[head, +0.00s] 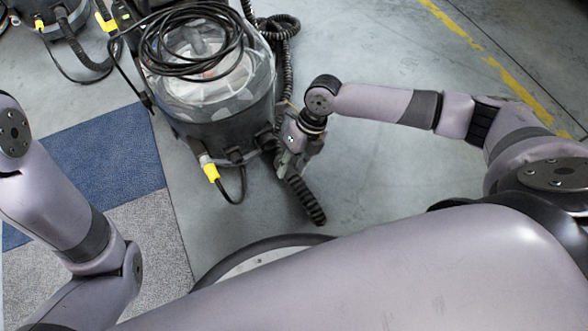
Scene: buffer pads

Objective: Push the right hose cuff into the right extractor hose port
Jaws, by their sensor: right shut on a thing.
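The extractor (208,75) stands at upper centre, with a clear tank over a dark base. My right gripper (284,164) is at the lower right side of its base, shut on the right hose cuff. The cuff is mostly hidden by the gripper. A black ribbed hose (308,203) runs from the gripper down and right across the floor. The right hose port is hidden or too dark to make out, so I cannot tell whether the cuff touches it or sits in it. My left arm (62,205) comes in at the left; its gripper is out of view.
A coiled black cable (200,38) lies on the tank. A yellow plug (210,171) hangs at the base front. Another ribbed hose (287,60) stands behind. Blue carpet (105,150) and grey carpet (140,245) lie left. Concrete floor (385,170) to the right is clear.

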